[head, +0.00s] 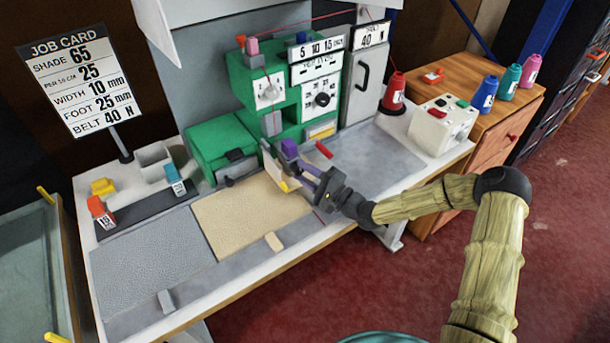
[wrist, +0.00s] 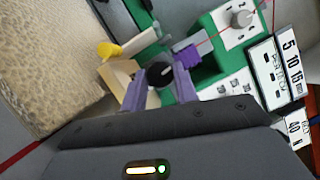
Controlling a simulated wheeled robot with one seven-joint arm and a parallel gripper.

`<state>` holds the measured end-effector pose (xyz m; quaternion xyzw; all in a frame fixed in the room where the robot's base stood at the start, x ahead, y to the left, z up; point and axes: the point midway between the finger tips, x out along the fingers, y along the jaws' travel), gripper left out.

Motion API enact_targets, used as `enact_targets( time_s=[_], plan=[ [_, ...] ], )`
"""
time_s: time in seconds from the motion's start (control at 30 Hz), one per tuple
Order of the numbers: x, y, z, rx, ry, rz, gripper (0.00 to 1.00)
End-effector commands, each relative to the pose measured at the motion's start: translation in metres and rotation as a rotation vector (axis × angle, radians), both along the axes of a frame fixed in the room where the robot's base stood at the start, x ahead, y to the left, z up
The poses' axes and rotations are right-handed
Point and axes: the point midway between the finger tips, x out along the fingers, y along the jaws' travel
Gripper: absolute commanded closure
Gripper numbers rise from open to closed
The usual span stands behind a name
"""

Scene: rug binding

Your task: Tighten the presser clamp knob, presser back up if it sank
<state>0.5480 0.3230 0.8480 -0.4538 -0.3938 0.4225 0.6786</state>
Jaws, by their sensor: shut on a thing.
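A black knob (wrist: 160,73) with a pale pointer mark sits between the two purple fingers of my gripper (wrist: 160,80) in the wrist view. The gripper is shut on this knob. In the head view, my gripper (head: 298,165) is at the front of the green machine (head: 250,90), above the work surface, and the knob is hidden behind the fingers. A yellow-tipped pale lever (wrist: 110,50) lies just left of the knob in the wrist view. I cannot tell the presser's height.
A tan rug piece (head: 240,220) lies on the bench before the machine. A red-tipped lever (head: 324,150) is just right of my gripper. A job card (head: 80,78) stands at the left. A white control box (head: 442,122) and a red thread cone (head: 395,92) are at the right.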

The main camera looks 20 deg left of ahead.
Motion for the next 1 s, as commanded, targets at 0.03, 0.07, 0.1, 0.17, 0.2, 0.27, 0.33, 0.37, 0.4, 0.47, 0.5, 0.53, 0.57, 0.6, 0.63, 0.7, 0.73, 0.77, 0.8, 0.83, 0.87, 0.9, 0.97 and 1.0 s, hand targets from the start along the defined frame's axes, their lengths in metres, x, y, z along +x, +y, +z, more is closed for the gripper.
enact_targets(
  time_s=[0.03, 0.07, 0.1, 0.17, 0.2, 0.27, 0.33, 0.37, 0.4, 0.47, 0.5, 0.53, 0.57, 0.6, 0.63, 0.7, 0.73, 0.77, 0.8, 0.83, 0.87, 0.9, 0.97, 1.0],
  plan=[
    [0.000, -0.001, -0.001, 0.003, 0.005, -0.002, 0.93],
    [0.000, -0.001, -0.001, 0.005, 0.008, -0.001, 0.93],
    [0.000, -0.001, -0.001, 0.007, 0.010, -0.002, 0.93],
    [0.000, -0.001, -0.001, 0.008, 0.011, -0.002, 0.93],
    [0.000, -0.001, -0.001, 0.008, 0.011, -0.002, 0.93],
    [0.000, -0.001, -0.001, 0.008, 0.011, -0.002, 0.93],
    [0.000, -0.001, -0.001, 0.007, 0.012, -0.002, 0.93],
    [0.000, -0.001, -0.001, 0.007, 0.012, -0.002, 0.93],
    [0.000, -0.001, -0.001, 0.007, 0.012, -0.002, 0.93],
    [0.000, -0.001, -0.001, 0.007, 0.012, -0.002, 0.67],
    [0.000, -0.001, -0.001, 0.007, 0.012, -0.002, 0.59],
    [0.000, 0.000, -0.001, 0.007, 0.012, -0.002, 0.53],
    [0.000, 0.000, -0.001, 0.007, 0.012, -0.002, 0.49],
    [0.000, 0.000, -0.001, 0.008, 0.011, -0.001, 0.49],
    [0.000, 0.000, -0.001, 0.007, 0.010, -0.001, 0.49],
    [0.000, 0.000, -0.001, 0.007, 0.010, -0.001, 0.49],
    [0.000, 0.000, 0.000, 0.007, 0.010, -0.001, 0.49],
    [0.000, 0.000, 0.000, 0.007, 0.010, -0.001, 0.49],
    [0.000, 0.000, 0.000, 0.007, 0.010, -0.001, 0.49],
    [0.000, 0.000, 0.000, 0.007, 0.010, -0.001, 0.49],
    [0.000, 0.000, 0.001, 0.007, 0.010, 0.000, 0.49],
    [0.000, 0.000, 0.002, 0.008, 0.010, -0.001, 0.49],
    [0.000, 0.000, 0.006, 0.008, 0.009, -0.002, 0.49],
    [0.000, 0.000, 0.010, 0.008, 0.009, -0.002, 0.49]
  ],
)
